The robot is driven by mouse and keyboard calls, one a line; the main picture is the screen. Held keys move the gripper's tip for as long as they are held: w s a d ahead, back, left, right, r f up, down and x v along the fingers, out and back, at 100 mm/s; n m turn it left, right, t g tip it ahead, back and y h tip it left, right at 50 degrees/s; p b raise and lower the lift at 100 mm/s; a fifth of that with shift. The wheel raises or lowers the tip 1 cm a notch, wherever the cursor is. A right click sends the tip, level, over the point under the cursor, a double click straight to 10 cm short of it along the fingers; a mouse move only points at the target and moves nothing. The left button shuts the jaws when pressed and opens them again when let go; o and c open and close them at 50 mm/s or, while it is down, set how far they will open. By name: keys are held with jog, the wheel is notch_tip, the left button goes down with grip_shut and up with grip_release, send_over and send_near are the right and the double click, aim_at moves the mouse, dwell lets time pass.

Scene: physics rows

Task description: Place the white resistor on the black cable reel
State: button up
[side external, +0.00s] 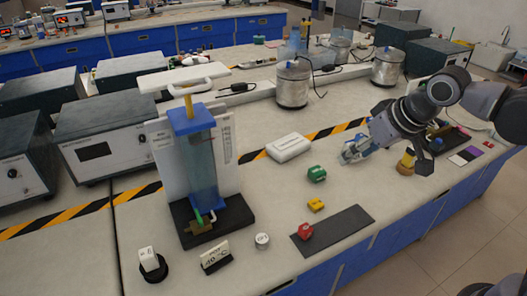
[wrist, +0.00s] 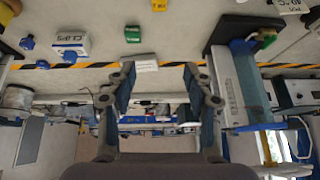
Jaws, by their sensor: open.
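A small white block (side external: 148,258), which looks like the white resistor, sits on a round black base (side external: 155,274), which looks like the black cable reel, at the lower left of the side view. It appears to rest on top of the reel, slightly tilted. Neither shows clearly in the wrist view. My gripper (side external: 355,151) is on the right side of the bench, far from both. In the wrist view my gripper (wrist: 159,72) has its fingers wide apart with nothing between them.
Green (side external: 316,174), yellow (side external: 315,205) and red (side external: 305,231) blocks stand mid-bench, the red on a dark mat (side external: 345,232). A sign (side external: 214,254) and white box (side external: 289,147) are nearby.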

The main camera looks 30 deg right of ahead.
jog(key=s+d+f+t, duration=0.1)
jog(key=s+d+f, duration=0.4)
jog(key=s+d, duration=0.1)
jog(key=shift+s+d+h, duration=0.3)
jog(key=shift+s, duration=0.15)
